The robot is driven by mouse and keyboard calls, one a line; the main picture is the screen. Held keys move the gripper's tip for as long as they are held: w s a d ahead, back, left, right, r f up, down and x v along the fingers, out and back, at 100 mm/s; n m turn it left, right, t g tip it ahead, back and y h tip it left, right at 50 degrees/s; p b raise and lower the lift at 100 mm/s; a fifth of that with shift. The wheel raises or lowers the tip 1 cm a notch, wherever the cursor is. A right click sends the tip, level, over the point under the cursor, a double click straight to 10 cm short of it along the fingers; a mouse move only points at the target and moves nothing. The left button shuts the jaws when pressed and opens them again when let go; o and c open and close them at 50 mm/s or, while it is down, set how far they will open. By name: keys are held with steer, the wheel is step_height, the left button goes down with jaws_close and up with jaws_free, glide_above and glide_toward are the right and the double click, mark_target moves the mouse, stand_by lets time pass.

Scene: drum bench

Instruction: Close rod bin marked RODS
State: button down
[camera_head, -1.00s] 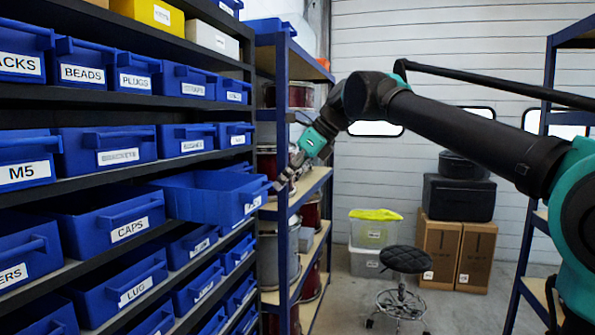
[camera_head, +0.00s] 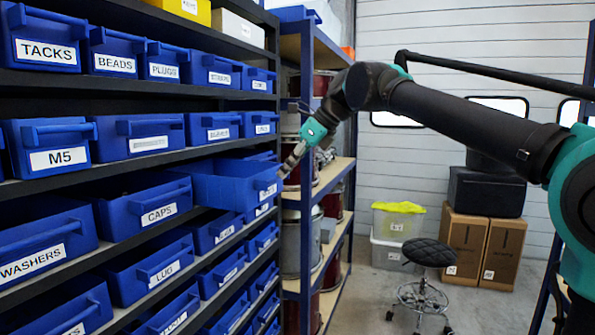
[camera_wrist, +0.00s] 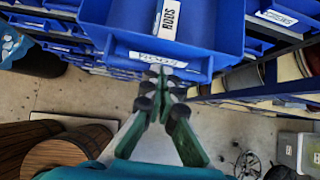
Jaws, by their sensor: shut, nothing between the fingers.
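The rod bin (camera_head: 228,190) is a blue bin pulled out from the dark shelf rack, past its neighbours. Its front label is too small to read in the head view. In the wrist view a blue bin front carries a white label (camera_wrist: 169,18) reading RODS. My gripper (camera_head: 286,170) is shut and empty at the outer front end of the pulled-out bin. In the wrist view my fingertips (camera_wrist: 160,76) lie just below the bin front in the picture. Whether they touch it I cannot tell.
Blue bins marked CAPS (camera_head: 150,210), LUG (camera_head: 155,276) and M5 (camera_head: 48,150) sit in the rack around it. A blue-framed shelf (camera_head: 330,215) with drums stands just right of the bin. A black stool (camera_head: 428,253) and cardboard boxes (camera_head: 465,245) stand on the floor beyond.

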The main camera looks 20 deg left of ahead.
steer(key=a, duration=1)
steer(key=w+a, duration=0.1)
steer(key=a, duration=0.4)
steer(key=shift+w+a, duration=0.1)
